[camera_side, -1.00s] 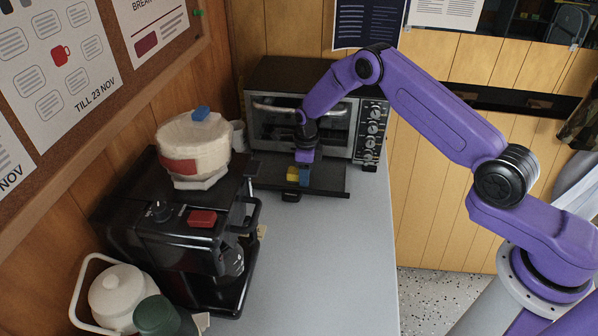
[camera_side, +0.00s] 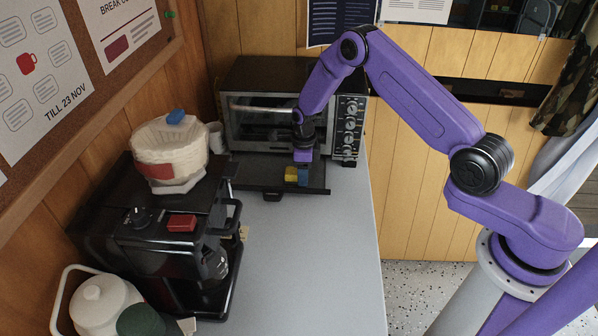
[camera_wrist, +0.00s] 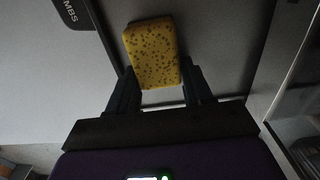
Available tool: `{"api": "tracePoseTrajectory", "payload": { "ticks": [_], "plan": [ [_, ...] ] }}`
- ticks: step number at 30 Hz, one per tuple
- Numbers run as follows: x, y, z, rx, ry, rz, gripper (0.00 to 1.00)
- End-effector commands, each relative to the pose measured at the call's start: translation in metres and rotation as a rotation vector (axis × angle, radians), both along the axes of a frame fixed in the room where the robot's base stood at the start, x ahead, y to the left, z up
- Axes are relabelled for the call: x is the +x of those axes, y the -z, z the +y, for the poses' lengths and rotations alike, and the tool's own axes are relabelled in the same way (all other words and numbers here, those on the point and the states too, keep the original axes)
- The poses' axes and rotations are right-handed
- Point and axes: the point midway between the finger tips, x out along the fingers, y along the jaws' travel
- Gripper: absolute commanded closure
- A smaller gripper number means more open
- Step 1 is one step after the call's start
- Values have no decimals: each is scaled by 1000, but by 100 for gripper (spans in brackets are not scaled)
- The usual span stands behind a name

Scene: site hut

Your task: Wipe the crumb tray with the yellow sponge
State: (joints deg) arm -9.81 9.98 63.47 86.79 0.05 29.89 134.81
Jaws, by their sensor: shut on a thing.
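The yellow sponge (camera_side: 291,174) is at the tips of my gripper (camera_side: 298,176), low over the right half of the dark crumb tray (camera_side: 262,178). In the wrist view the speckled sponge (camera_wrist: 152,50) sits between the two fingers of my gripper (camera_wrist: 162,88), which are shut on it. It is slightly tilted in the picture. The tray surface (camera_wrist: 215,40) shows around it as a dark grey area. The sponge's underside is hidden, so I cannot tell for certain whether it touches the tray. No crumbs can be made out.
The toaster oven (camera_side: 275,120) stands behind the tray. A black coffee machine (camera_side: 150,225) with a stack of paper filters (camera_side: 168,150) stands to the left. A white pot (camera_side: 100,305) is at front left. The grey counter (camera_side: 300,260) is clear in front of the tray.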

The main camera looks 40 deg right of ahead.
Motion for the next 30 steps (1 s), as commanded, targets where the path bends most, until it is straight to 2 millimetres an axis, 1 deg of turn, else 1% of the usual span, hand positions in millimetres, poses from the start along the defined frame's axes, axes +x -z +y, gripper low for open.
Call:
{"api": "tracePoseTrajectory", "payload": {
  "ticks": [5, 15, 25, 30],
  "plan": [
    [5, 1, 5, 0, -1, 0, 83],
    [24, 1, 24, 1, -1, -1, 83],
    [32, 0, 32, 1, -2, -2, 83],
    [41, 1, 42, 1, -2, -4, 83]
  ]
}}
